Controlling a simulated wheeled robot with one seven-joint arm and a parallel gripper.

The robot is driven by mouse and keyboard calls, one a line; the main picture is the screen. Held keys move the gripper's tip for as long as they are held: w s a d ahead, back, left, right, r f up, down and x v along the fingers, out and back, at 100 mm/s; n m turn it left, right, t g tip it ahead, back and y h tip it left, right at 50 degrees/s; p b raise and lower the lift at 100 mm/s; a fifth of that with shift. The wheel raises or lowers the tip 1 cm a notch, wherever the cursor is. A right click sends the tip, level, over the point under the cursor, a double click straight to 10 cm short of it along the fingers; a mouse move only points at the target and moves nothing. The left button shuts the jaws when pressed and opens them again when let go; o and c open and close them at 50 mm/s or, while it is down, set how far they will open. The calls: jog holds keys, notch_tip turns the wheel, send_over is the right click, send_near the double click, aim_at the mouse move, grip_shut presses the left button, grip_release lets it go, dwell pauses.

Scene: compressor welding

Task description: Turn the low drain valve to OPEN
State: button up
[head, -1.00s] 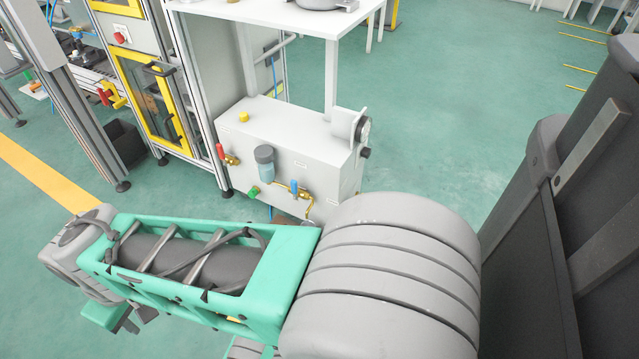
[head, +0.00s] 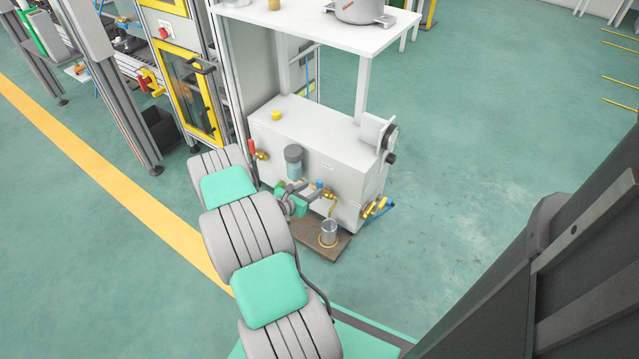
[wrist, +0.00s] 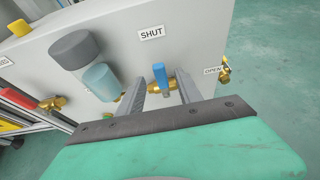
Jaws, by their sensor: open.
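The low drain valve has a blue lever (wrist: 160,76) on a brass body (wrist: 158,88), on the front of a white box. The lever stands upright, pointing toward the SHUT label (wrist: 151,34). My gripper (wrist: 163,88) is open, with one finger on each side of the lever in the wrist view and a gap at both sides. In the head view the blue lever (head: 319,184) shows just beyond my gripper (head: 305,192). Contact cannot be told.
A red-handled valve (head: 252,148) and a grey-capped bowl (head: 293,160) are to the left on the box (head: 345,177). A metal cup (head: 328,230) stands on a brown board below. Another brass valve (head: 375,208) is at the right. Floor to the right is clear.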

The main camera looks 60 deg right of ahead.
aim_at(318, 185)
jog(key=b+x, duration=0.2)
jog(key=x, duration=0.4)
jog(key=shift+f, duration=0.15)
jog(key=shift+d, duration=0.2)
jog(key=shift+c, duration=0.3)
grip_shut()
dwell(0.6)
